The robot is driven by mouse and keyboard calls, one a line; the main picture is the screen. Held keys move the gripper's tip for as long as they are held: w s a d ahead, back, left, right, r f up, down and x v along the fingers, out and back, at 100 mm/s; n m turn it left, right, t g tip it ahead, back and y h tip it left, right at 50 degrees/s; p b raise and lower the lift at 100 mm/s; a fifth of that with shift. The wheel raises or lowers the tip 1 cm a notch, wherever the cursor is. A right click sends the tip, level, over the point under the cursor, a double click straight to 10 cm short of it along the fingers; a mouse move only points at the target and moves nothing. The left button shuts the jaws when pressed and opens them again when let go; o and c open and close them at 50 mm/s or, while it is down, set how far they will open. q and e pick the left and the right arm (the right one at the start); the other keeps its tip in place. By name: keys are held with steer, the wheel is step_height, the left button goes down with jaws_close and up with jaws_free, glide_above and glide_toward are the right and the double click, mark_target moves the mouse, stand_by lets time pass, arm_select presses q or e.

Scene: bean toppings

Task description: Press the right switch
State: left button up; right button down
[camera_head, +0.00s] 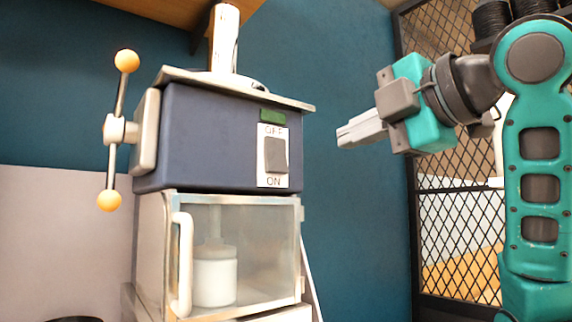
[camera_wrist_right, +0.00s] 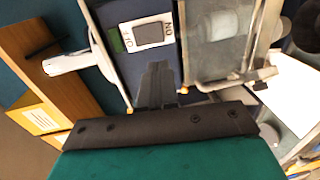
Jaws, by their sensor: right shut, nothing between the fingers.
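The switch (camera_head: 276,155) is a grey rocker on a white plate marked OFF above and ON below. It sits on the right part of the front of a dark blue machine housing (camera_head: 205,140). It also shows in the right wrist view (camera_wrist_right: 149,33), turned on its side. My right gripper (camera_head: 342,137) is shut and empty, to the right of the switch and apart from it, pointing left toward the machine. In the right wrist view its fingers (camera_wrist_right: 157,78) show together below the switch plate. My left gripper is not in view.
Below the housing is a clear-fronted chamber (camera_head: 255,235) with a white handle (camera_head: 183,262) and a white container (camera_head: 214,275) inside. A lever with orange knobs (camera_head: 126,61) sticks out at the left. A black mesh partition (camera_head: 455,215) stands at the right. The space between gripper and switch looks clear.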

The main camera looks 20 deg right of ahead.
steer(key=p, duration=0.2)
glide_toward(280, 167)
steer(key=x, duration=0.6)
steer(key=shift+a+f, duration=0.1)
steer(key=shift+a, duration=0.05)
steer(key=shift+w+a, duration=0.1)
steer(key=shift+w, duration=0.25)
steer(key=shift+f, duration=0.1)
steer(key=shift+w+f+t+b, duration=0.15)
steer(key=shift+f+t+b, duration=0.25)
steer(key=shift+b, duration=0.25)
steer(key=shift+w+r+t, duration=0.2)
steer(key=shift+r+t, duration=0.1)
steer(key=shift+a, duration=0.1)
